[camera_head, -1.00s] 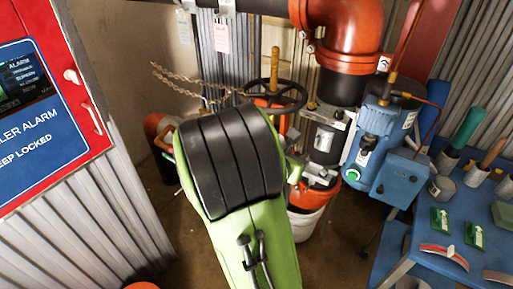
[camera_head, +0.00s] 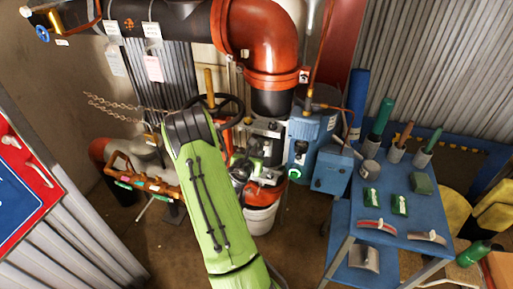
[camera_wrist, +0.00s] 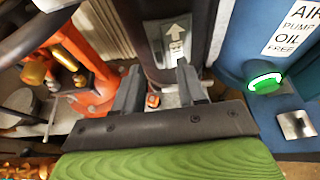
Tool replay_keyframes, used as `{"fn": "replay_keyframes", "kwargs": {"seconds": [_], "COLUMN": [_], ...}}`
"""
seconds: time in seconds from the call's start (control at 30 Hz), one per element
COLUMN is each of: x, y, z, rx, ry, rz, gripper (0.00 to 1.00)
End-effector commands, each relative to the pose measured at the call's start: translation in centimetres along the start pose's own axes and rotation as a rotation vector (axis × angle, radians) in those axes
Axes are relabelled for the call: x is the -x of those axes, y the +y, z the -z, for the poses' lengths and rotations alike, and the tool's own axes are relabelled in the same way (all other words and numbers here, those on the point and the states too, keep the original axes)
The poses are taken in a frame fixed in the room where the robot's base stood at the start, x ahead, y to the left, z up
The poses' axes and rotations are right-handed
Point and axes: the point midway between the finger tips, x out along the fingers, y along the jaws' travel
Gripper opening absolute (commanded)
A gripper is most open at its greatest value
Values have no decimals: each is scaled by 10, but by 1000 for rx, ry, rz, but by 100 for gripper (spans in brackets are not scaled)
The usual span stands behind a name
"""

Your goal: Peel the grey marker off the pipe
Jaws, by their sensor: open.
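A grey marker with a pale arrow pointing up (camera_wrist: 177,42) sits on the dark vertical pipe (camera_wrist: 205,22) in the wrist view. My gripper (camera_wrist: 160,88) is open; its two dark fingers point towards the pipe, below the marker in the picture. No marker shows between the fingers, and I cannot tell whether they touch the pipe. In the head view the dark pipe (camera_head: 270,103) comes down below the orange elbow, and my green arm hides much of the area around my gripper.
A blue pump unit (camera_head: 312,135) with a lit green button (camera_wrist: 264,83) stands close right of the pipe. A black handwheel (camera_head: 222,108) and orange fittings (camera_wrist: 85,65) are close left. A blue table (camera_head: 345,215) with tools stands at right.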

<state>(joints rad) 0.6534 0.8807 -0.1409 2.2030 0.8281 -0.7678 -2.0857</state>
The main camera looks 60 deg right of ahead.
Motion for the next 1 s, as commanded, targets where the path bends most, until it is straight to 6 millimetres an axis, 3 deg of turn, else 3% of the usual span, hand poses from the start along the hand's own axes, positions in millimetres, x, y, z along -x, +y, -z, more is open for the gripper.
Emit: {"fn": "replay_keyframes", "kwargs": {"seconds": [0.2, 0.47, 0.73, 0.83, 0.87, 0.9, 1.0], "x": [-24, -26, -26, -26, -26, -26, -26], "y": [0, 0, 0, 0, 0, 0, 0], "z": [-1, 0, 0, 0, 0, 0, 0], "rx": [0, 1, 1, 1, 1, 1, 1], "ry": [0, 1, 1, 1, 1, 1, 1], "rz": [0, 0, -1, 0, -1, -1, -1], "gripper": [40, 40, 0, 0, 8, 2, 0]}}
